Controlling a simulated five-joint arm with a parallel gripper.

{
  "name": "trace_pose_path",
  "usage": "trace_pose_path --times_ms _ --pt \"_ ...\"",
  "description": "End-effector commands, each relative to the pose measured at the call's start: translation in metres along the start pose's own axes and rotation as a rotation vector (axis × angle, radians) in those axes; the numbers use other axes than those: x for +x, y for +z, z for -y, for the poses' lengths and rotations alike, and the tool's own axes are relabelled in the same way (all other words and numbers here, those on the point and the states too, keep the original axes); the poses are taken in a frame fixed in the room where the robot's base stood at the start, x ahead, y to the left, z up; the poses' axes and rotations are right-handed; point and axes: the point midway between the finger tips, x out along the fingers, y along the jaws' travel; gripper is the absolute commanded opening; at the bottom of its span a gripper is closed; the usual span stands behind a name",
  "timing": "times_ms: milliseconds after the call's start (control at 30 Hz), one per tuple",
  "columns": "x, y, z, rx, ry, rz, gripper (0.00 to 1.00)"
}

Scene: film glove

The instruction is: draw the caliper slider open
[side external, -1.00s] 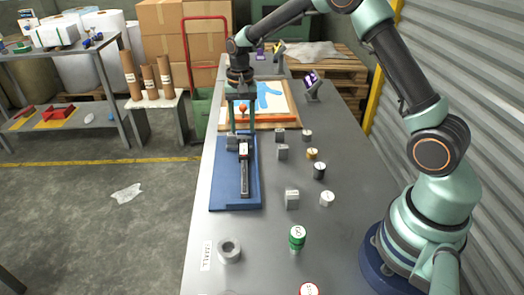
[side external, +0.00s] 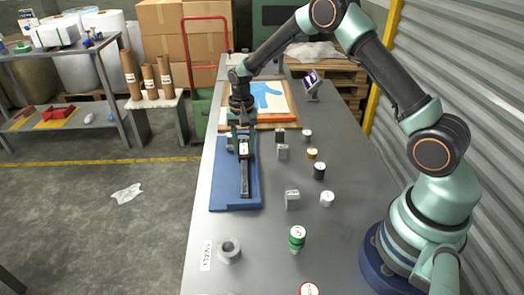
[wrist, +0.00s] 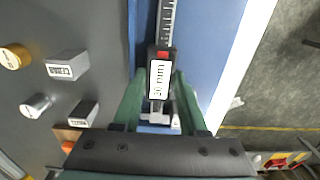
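The caliper lies on a blue board (side external: 222,192), its dark graduated beam (side external: 245,182) running toward the near edge. Its slider (side external: 243,149) is a dark block with a white label and a red patch; it shows in the wrist view (wrist: 160,78) with the scale beyond it. My gripper (side external: 243,152) is low over the board, its green fingers on either side of the slider. In the wrist view my gripper (wrist: 161,80) has a fingertip close along each side of the slider; the gaps look narrow and I see no clear grip. The jaws' far end is hidden by my gripper.
Several small blocks and cylinders stand right of the board, including a grey block (side external: 292,199) and a black cylinder (side external: 319,170). A framed glove picture (side external: 266,98) lies behind.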

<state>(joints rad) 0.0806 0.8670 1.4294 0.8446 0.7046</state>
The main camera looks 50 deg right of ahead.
Motion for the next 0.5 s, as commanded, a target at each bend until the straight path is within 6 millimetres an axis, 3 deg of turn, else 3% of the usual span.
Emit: trace_pose_path --times_ms 500 --pt "-0.0004 0.0079 0.0001 -0.001 0.001 0.001 0.0"
